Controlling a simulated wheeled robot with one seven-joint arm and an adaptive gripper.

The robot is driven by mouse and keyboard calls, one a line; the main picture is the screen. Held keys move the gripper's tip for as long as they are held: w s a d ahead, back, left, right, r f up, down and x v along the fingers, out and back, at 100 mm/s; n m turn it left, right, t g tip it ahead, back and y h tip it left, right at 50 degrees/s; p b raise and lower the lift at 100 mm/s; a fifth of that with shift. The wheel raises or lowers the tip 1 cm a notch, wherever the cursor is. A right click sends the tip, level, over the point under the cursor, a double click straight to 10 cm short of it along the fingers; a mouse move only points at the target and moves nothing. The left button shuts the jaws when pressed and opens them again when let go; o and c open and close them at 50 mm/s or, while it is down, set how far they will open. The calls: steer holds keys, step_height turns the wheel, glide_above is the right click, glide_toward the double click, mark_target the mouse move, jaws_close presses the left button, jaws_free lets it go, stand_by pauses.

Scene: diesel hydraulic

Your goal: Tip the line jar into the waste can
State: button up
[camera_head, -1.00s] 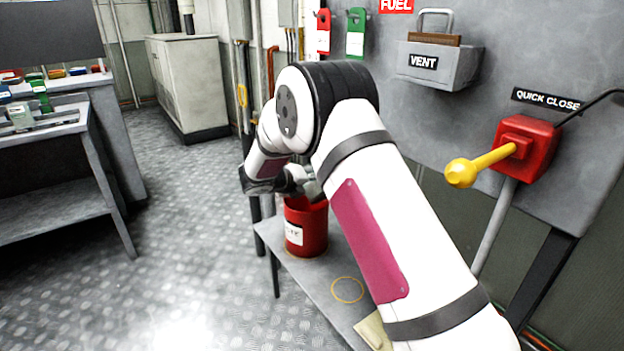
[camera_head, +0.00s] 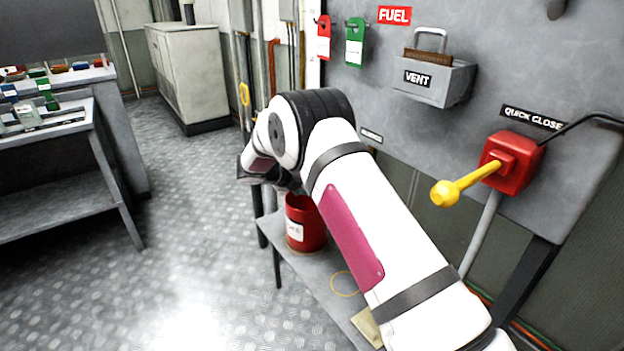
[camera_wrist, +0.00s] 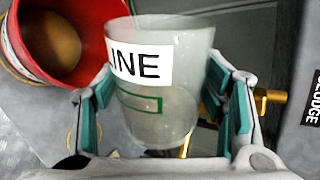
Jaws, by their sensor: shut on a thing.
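The line jar (camera_wrist: 160,105) is a clear, tapered cup with a white label reading "INE" and a small green rectangle. It sits between the green-padded fingers of my gripper (camera_wrist: 165,92), which is shut on it. I cannot tell its tilt or whether liquid is in it. The waste can (camera_head: 304,226) is red with a white label and stands on a grey shelf, below my wrist in the head view. In the wrist view the can (camera_wrist: 92,72) opens at upper left, beside the jar, with brownish contents inside. My arm hides the jar in the head view.
The grey shelf (camera_head: 315,275) has a yellow ring marking (camera_head: 346,285) in front of the can. A red quick-close box (camera_head: 513,162) with a yellow handle juts from the panel at right, near the vent box (camera_head: 433,82). A workbench (camera_head: 60,185) stands left, with open floor between.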

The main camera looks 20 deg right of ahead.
steer(key=shift+w+a+r+n+g+b, duration=0.1)
steer(key=shift+w+r+n+g+b, duration=0.15)
steer(key=shift+n+g+b, duration=0.2)
steer(key=shift+w+a+r+n+g+b, duration=0.15)
steer(key=shift+w+n+g+b, duration=0.2)
steer(key=shift+g, duration=0.2)
steer(key=shift+w+r+n+g+h+b, duration=0.1)
steer(key=shift+r+n+g+h+b, duration=0.25)
steer(key=shift+b, duration=0.25)
stand_by(2.1)
